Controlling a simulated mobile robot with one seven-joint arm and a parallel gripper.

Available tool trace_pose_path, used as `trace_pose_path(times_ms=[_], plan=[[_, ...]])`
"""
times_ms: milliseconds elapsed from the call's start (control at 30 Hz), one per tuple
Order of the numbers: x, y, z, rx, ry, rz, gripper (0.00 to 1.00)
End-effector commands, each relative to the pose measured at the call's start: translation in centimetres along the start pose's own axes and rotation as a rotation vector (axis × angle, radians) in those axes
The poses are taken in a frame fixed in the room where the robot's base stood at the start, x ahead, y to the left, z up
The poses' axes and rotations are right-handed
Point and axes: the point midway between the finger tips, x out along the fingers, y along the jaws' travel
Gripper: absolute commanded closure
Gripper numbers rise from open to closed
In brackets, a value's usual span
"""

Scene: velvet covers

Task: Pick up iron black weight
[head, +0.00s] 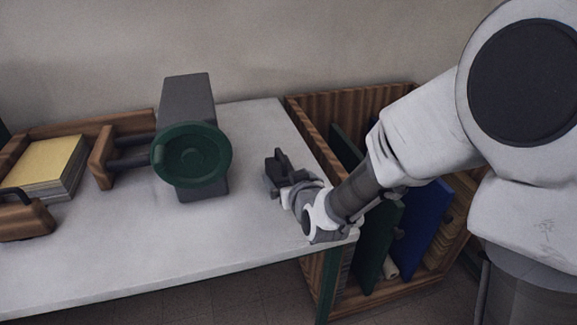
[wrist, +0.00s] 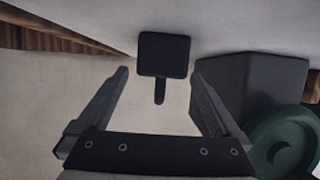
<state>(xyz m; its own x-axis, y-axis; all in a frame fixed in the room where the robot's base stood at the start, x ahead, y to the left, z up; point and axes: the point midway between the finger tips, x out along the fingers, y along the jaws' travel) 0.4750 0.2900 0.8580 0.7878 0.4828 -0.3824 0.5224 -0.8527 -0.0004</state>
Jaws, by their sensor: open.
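The iron black weight (wrist: 164,55) shows in the wrist view as a dark square block with a short narrow handle pointing toward me. My gripper (wrist: 160,75) is open, with one finger to each side of the weight's handle. The fingers appear apart from the weight, and nothing is held. In the head view my gripper (head: 283,172) is low over the right part of the white table, at a dark blocky shape. There I cannot clearly separate the weight from the fingers.
A grey machine with a green round dish (head: 191,155) stands on the white table (head: 130,255), close beside one finger in the wrist view (wrist: 250,85). A wooden tray with yellow-topped paper (head: 48,165) is at left. A wooden crate (head: 310,118) with boards stands beyond the table's right edge.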

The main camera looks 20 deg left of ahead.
Motion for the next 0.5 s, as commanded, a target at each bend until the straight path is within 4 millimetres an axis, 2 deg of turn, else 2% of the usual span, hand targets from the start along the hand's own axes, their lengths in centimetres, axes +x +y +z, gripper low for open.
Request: trace_pose_path(times_ms=[167,400,500], plan=[[1.2,-0.1,0.0,-0.001,0.000,-0.001,0.00],[4.5,-0.2,-0.3,-0.001,-0.001,-0.001,0.00],[5.3,-0.2,-0.3,-0.001,-0.001,-0.001,0.00]])
